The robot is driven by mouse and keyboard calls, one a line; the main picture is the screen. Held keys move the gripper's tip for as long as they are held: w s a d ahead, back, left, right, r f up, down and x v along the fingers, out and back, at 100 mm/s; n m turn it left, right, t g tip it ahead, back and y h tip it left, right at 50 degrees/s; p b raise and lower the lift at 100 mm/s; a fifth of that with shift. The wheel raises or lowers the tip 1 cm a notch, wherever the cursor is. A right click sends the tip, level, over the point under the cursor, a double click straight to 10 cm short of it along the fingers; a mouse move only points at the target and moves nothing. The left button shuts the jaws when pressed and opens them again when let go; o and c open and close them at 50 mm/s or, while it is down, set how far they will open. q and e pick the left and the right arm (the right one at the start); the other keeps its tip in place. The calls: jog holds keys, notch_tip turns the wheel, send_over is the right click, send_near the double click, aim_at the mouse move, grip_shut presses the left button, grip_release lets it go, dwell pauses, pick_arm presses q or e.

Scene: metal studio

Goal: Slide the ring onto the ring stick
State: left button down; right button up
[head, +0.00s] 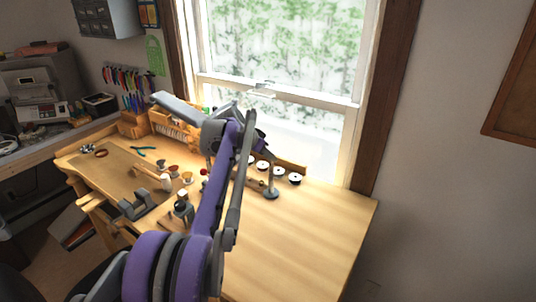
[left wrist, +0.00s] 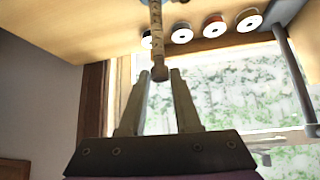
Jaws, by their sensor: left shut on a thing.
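The ring stick (head: 271,181) stands upright on a round dark base on the wooden bench, right of my left arm. In the left wrist view, which is upside down, the pale, marked ring stick (left wrist: 157,38) comes down from the top edge. Its tip lies in line with the gap between the fingertips of my left gripper (left wrist: 161,75). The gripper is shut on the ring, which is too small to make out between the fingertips. I cannot tell whether the ring is around the tip. My right gripper is in neither view.
Several thread spools (head: 280,171) stand behind the stick, near the window. A black vise-like tool (head: 137,206), small pots and green-handled pliers (head: 143,150) occupy the bench's left part. A wooden rack (head: 168,124) stands at the back. The right part of the bench (head: 310,235) is clear.

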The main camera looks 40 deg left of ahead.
pick_arm(q)
jog(key=shift+f, duration=0.85)
jog(key=c, duration=0.5)
grip_release()
jog(key=shift+c, duration=0.2)
jog(key=shift+s+r, duration=0.1)
jog(key=v, duration=1)
jog(key=shift+s+r, duration=0.2)
jog(key=shift+r, duration=0.05)
jog(key=shift+f, duration=0.1)
